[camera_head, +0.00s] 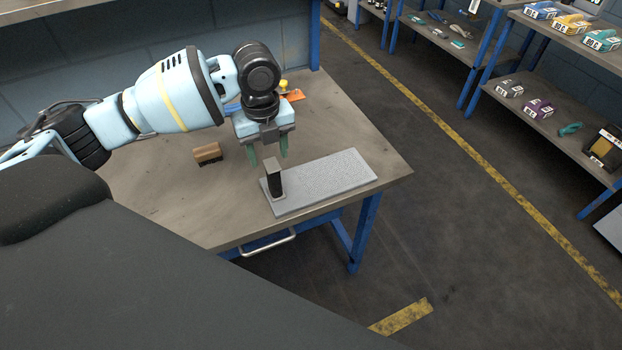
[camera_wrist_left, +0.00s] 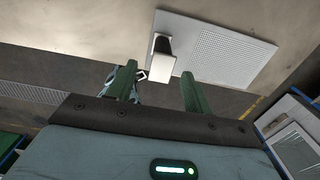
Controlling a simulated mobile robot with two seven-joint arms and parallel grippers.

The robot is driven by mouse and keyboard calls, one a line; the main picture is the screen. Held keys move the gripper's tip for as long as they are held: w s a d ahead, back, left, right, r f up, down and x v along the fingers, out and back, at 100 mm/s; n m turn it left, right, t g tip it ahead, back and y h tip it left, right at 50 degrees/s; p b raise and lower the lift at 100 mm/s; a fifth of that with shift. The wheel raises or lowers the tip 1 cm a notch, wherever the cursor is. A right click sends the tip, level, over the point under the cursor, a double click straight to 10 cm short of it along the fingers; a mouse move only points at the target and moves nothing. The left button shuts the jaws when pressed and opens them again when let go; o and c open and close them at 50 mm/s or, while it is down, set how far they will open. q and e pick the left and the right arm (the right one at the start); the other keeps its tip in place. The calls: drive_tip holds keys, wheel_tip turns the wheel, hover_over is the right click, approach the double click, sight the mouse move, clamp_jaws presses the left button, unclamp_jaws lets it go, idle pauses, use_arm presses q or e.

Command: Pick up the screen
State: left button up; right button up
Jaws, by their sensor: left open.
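The screen (camera_head: 330,180) is a flat grey perforated plate lying on the workbench near its front right corner. My left gripper (camera_head: 268,158) is open and empty, fingers pointing down, above and just behind the handle. In the left wrist view the screen (camera_wrist_left: 225,50) lies beyond the fingertips, and its handle (camera_wrist_left: 162,58) shows between and ahead of the two green fingers (camera_wrist_left: 155,80). No contact is visible. My right gripper is not in view.
The workbench (camera_head: 345,125) has free room around the screen. A brown block, perhaps a brush (camera_head: 207,153), lies to the left. An orange item (camera_head: 293,95) lies behind the gripper. Shelves with boxes (camera_head: 540,108) stand across the aisle (camera_head: 470,210) at right.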

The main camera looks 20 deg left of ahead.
sight(273, 175)
use_arm(q)
drive_tip(key=shift+w+d+f, duration=0.1)
drive_tip(key=shift+d+f, duration=0.05)
drive_tip(key=shift+f, duration=3.75)
clamp_jaws()
